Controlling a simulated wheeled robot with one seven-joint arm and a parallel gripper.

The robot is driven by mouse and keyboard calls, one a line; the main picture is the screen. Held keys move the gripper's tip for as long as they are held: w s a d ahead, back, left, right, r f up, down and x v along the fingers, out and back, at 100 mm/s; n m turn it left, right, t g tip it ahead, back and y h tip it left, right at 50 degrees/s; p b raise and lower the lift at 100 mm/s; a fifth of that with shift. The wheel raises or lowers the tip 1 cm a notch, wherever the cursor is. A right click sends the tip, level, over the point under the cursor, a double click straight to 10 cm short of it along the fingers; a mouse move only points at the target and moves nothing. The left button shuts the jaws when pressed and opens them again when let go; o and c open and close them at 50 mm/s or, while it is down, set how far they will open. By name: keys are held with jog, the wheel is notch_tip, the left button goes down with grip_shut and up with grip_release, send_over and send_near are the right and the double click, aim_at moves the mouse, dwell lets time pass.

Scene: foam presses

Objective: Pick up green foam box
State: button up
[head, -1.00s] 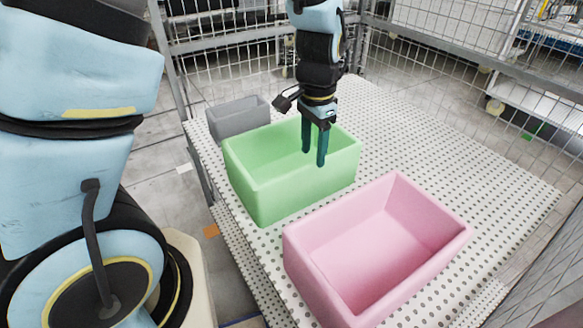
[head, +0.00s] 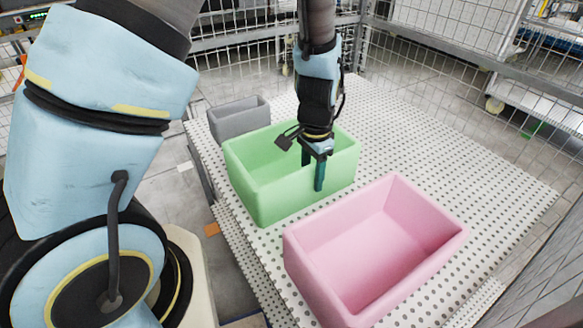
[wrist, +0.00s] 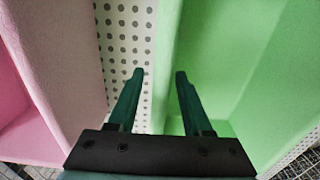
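The green foam box (head: 270,198) is an open-topped bin standing on the dotted table, between the grey and pink bins. My gripper (head: 312,174) is at its near wall, toward the pink bin. One finger is in front of that wall, and the other is partly hidden behind it, on the inner side. In the wrist view my gripper (wrist: 159,76) is open, with the green box (wrist: 225,60) wall between its fingers. The left finger is over the table gap and the right one over the box's inside. I cannot tell whether either finger touches the wall.
A pink foam bin (head: 375,255) stands close by on the near right, with a narrow gap to the green box. A small grey bin (head: 238,120) is behind on the left. The dotted table (head: 440,155) is clear at the right. Wire fencing (head: 425,50) encloses the back.

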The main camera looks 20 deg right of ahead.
grip_shut()
dwell(1.2)
